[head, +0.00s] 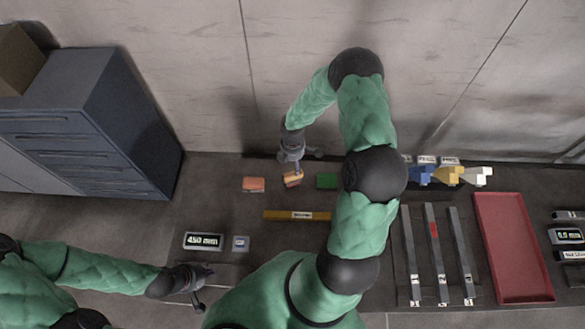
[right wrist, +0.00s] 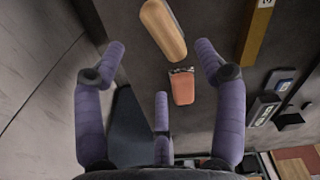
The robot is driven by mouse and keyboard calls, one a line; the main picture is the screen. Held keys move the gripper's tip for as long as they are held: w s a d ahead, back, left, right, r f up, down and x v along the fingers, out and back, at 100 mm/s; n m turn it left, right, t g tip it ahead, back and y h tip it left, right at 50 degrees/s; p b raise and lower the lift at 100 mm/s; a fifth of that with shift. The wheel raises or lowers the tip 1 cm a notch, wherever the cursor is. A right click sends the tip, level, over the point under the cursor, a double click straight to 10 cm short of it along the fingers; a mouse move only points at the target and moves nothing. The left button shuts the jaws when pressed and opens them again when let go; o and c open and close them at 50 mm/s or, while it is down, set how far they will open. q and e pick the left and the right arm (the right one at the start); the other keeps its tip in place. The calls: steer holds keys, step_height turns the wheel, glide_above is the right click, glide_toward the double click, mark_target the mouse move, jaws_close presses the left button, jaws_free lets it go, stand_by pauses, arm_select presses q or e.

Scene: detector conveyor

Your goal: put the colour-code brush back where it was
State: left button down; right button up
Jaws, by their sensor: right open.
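Three small coloured pieces lie in a row at the back of the bench: a salmon one (head: 253,184), a tan-orange one (head: 292,180) and a green one (head: 326,181). I cannot tell for sure which is the colour-code brush. My right gripper (head: 292,163) is over the tan-orange piece, its fingers spread. In the right wrist view the open fingers (right wrist: 160,46) hold nothing; the long tan piece (right wrist: 163,28) lies just beyond them, and the salmon piece (right wrist: 182,88), with a dark ragged end, lies between and beyond them. My left gripper (head: 196,286) is at the front left, away from these pieces.
A yellow labelled bar (head: 285,215) lies in front of the row. A 450 mm display (head: 203,241) stands front left. Several grey rails (head: 410,255) and a red tray (head: 515,245) are right. Blue, yellow (head: 447,176) and white pieces stand behind the rails. A drawer cabinet (head: 90,120) is left.

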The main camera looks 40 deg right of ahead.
steer(key=shift+r, duration=0.85)
steer(key=s+a+f+m+y, duration=0.2)
steer(key=s+a+m, duration=0.15)
steer(key=a, duration=0.55)
steer(key=s+a+f+m+y, duration=0.2)
steer(key=a+m, duration=0.2)
steer(key=a, duration=0.5)
steer(key=s+a+m, duration=0.8)
steer(key=m, duration=0.1)
steer(key=shift+s+f, duration=0.35)
steer(key=shift+f, duration=0.1)
